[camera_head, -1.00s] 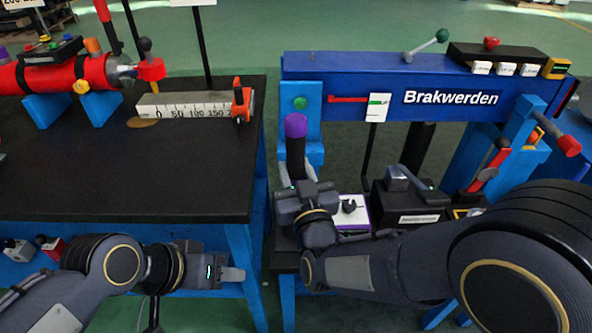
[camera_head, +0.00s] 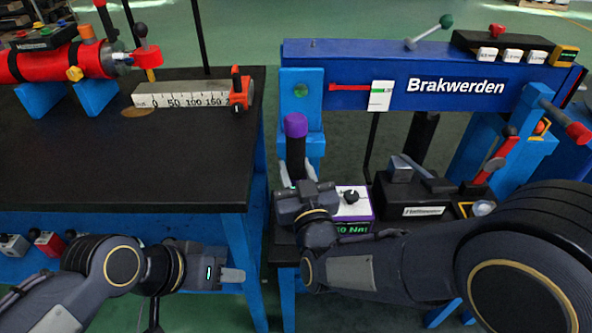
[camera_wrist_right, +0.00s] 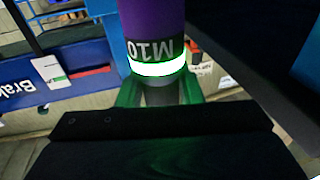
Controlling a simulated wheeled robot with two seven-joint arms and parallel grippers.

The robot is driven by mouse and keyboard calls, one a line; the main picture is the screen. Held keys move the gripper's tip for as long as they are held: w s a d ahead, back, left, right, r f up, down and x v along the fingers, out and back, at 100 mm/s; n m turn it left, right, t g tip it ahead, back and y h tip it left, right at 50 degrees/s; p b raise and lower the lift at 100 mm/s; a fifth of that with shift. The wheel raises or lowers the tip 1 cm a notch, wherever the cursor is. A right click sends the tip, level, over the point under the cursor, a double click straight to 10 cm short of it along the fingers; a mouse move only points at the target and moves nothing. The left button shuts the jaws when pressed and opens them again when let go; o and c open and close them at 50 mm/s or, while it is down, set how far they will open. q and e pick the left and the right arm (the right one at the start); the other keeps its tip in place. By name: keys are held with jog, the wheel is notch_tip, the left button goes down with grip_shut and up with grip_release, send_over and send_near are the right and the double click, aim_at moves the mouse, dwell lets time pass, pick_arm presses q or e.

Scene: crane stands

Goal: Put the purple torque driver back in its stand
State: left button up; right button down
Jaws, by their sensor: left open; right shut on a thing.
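The torque driver, with a purple cap (camera_head: 296,126) and dark shaft, stands roughly upright in my right gripper (camera_head: 300,186) in the head view. In the right wrist view, its purple body (camera_wrist_right: 153,22) carries an M10 label and a glowing ring, between green-lit fingers. My left gripper (camera_head: 232,275) is open and empty, low in front of the black table. A purple-edged box (camera_head: 371,211) with a white top, a black knob and a green display stands just right of my right gripper. My gripper and arm partly hide it. I cannot tell which part is the driver's stand.
A blue Brakwerden beam (camera_head: 350,60) crosses behind the driver. A black box (camera_head: 412,195) with a lever stands to the right. On the black table (camera_head: 120,170) at left are a scale block (camera_head: 185,100) and a red cylinder (camera_head: 40,65). The table's front half is clear.

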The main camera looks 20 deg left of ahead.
jog(key=shift+f+b, duration=1.45)
jog(key=shift+b, duration=0.15)
jog(key=c, duration=1.1)
grip_release()
jog(key=shift+o, duration=0.9)
jog(key=shift+f, duration=0.2)
jog(key=v, duration=0.2)
jog(key=b+v, duration=0.1)
jog(key=v, duration=0.2)
jog(key=shift+r, duration=0.15)
